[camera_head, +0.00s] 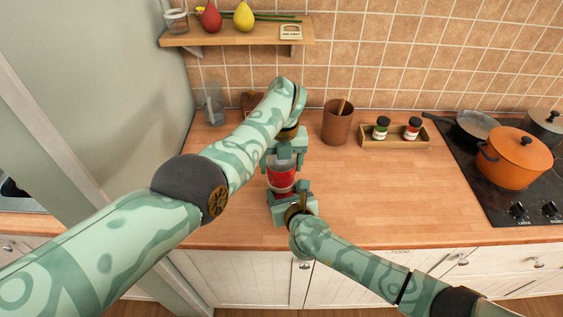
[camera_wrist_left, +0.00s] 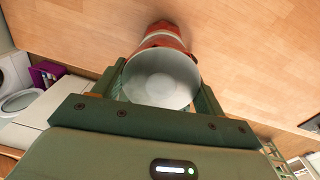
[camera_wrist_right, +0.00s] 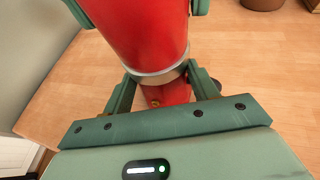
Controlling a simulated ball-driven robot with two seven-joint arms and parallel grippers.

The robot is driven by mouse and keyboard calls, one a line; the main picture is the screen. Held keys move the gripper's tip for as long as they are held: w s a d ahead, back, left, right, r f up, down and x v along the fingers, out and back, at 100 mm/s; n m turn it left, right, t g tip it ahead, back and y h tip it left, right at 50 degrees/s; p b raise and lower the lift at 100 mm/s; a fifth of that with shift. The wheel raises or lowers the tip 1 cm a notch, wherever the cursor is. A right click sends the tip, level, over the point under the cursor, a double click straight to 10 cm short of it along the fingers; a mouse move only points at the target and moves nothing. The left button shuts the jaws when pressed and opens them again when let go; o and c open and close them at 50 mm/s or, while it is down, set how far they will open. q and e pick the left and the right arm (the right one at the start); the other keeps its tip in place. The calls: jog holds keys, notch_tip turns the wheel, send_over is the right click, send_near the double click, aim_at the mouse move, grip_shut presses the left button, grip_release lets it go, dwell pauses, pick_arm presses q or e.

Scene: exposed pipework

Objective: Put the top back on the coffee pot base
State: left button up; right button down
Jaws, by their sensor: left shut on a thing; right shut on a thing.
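The red coffee pot top (camera_head: 281,178) is held by my left gripper (camera_head: 284,158), whose fingers lie on either side of it. In the left wrist view, the pot's pale round end (camera_wrist_left: 160,78) faces the camera between the fingers. The smaller red base (camera_wrist_right: 168,95), with a small brass fitting, is between the fingers of my right gripper (camera_wrist_right: 160,88). In the right wrist view, the top (camera_wrist_right: 140,30) is directly over the base, with a silver band (camera_wrist_right: 160,74) between the red parts. I cannot tell whether they are fully joined.
A brown utensil pot (camera_head: 337,122), a glass (camera_head: 213,104) and a spice tray (camera_head: 394,142) stand behind on the wooden counter (camera_head: 390,195). The stove with an orange pot (camera_head: 518,158) is at the right. Clear counter lies right of my grippers.

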pick_arm(q)
jog(key=shift+d, duration=0.1)
pick_arm(e)
jog(key=shift+s+a+r, duration=0.1)
jog(key=shift+a+r, duration=0.15)
jog(key=shift+a, duration=0.15)
pick_arm(q)
jog(key=o, duration=0.9)
jog(key=shift+c, duration=0.2)
jog(key=shift+o, duration=1.1)
pick_arm(e)
jog(key=shift+d, duration=0.15)
pick_arm(q)
jog(key=shift+r, duration=0.1)
pick_arm(e)
jog(key=shift+f, duration=0.1)
pick_arm(q)
jog(key=shift+r, duration=2.2)
pick_arm(e)
jog(key=shift+d, duration=0.15)
pick_arm(q)
jog(key=shift+o, duration=0.4)
jog(key=shift+w, duration=0.15)
